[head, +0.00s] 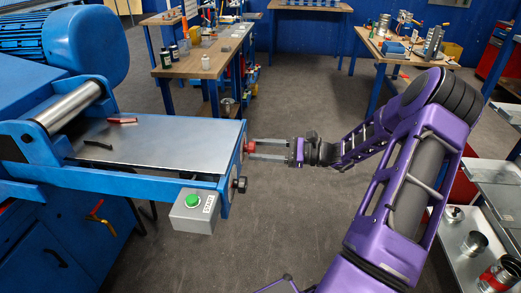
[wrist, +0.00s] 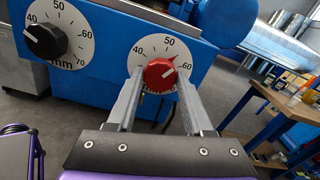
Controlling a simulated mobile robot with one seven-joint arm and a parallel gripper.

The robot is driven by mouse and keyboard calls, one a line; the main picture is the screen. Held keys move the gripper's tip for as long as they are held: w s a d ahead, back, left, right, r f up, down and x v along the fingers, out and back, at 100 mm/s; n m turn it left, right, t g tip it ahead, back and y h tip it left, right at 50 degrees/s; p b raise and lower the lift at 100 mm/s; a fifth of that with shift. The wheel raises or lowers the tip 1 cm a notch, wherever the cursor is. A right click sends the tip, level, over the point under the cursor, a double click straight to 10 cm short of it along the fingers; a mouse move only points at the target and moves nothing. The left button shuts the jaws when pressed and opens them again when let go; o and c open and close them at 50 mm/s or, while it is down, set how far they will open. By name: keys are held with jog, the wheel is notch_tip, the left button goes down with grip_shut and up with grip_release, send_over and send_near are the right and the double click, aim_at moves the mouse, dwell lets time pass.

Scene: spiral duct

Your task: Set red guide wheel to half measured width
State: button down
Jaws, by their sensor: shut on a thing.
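The red guide wheel (wrist: 160,75) sits on a white dial on the blue machine's end face. In the head view the red wheel (head: 248,147) is partly hidden by my fingertips. My gripper (wrist: 161,92) is shut on the wheel, one finger on each side; it also shows in the head view (head: 252,149). The wheel's pointer tip is at the upper right, between the 50 and 60 marks; the exact reading is too small to tell. The lower part of the dial is hidden behind the wheel and fingers.
A black wheel (wrist: 45,41) on a similar mm dial is left of the red one. A grey box with a green button (head: 192,201) hangs at the machine's front corner. A small red object (head: 122,120) and a black one (head: 98,144) lie on the metal bed (head: 165,140).

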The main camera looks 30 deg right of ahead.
jog(key=shift+n+b, duration=5.4)
jog(key=shift+n, duration=3.8)
jog(key=shift+c, duration=1.5)
grip_release()
jog(key=p+v, duration=0.1)
jog(key=v, duration=1.6)
jog(key=shift+s+d, duration=0.2)
jog(key=shift+s, duration=0.05)
